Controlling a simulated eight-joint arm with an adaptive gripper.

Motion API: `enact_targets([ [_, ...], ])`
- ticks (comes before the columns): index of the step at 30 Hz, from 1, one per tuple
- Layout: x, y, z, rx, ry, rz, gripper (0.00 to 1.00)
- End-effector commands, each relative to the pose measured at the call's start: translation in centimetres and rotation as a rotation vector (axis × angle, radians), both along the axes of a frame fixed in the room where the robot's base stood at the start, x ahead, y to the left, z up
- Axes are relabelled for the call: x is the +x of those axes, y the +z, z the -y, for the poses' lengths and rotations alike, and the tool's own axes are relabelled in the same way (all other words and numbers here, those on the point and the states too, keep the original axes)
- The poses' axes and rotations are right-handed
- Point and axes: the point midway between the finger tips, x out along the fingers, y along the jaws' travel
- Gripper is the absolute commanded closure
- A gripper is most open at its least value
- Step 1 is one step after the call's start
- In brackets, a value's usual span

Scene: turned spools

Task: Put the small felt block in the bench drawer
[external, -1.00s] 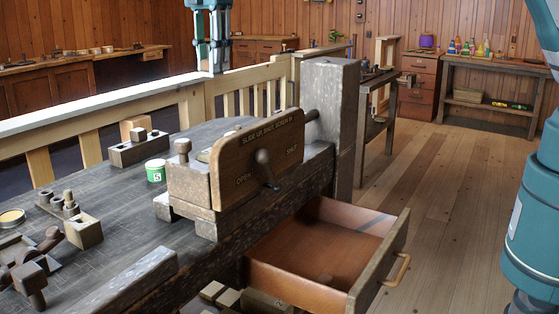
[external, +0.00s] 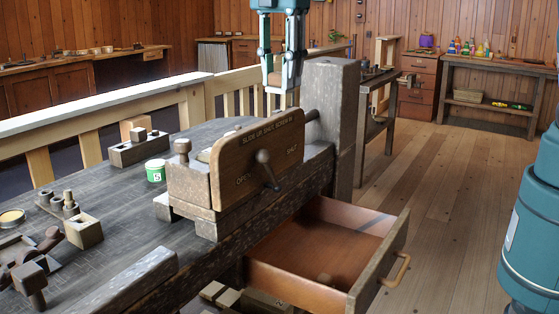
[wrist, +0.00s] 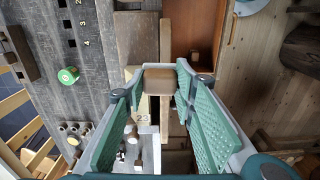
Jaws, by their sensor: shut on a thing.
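My gripper (external: 283,86) hangs in the air above the bench vise, near the tall post. It is shut on a small brown block (external: 275,78), which looks like the felt block. In the wrist view the block (wrist: 159,80) sits between the fingertips (wrist: 160,88). The bench drawer (external: 378,275) is pulled open below the bench's right side, and a small dark thing lies on its floor. The drawer also shows at the top of the wrist view (wrist: 231,35), ahead and to the right of the block.
The vise's wooden jaw (external: 258,160) and the tall post (external: 331,130) stand between my gripper and the open drawer. A green tin (external: 155,170) and several wooden pieces sit on the bench top (external: 110,225).

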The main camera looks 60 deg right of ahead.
Motion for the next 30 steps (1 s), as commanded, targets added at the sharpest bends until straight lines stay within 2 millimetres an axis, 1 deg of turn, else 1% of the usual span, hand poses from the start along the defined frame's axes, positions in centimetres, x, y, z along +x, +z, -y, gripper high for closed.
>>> enact_targets([
  [1, -1.3, -0.3, 0.0, 0.000, 0.004, 0.000, 0.83],
  [9, -7.5, -1.6, 0.3, 0.000, 0.014, 0.000, 0.83],
  [12, -9.6, -2.1, 0.6, 0.000, 0.016, 0.000, 0.83],
  [15, -11.1, -2.4, 0.8, 0.000, 0.019, 0.000, 0.83],
  [21, -13.5, -3.1, 1.2, 0.000, 0.022, 0.000, 0.83],
  [27, -15.5, -3.7, 1.6, 0.000, 0.026, 0.000, 0.83],
  [28, -15.8, -3.8, 1.6, 0.000, 0.026, 0.000, 0.83],
  [30, -15.6, -4.6, 1.6, 0.000, 0.025, 0.000, 0.83],
])
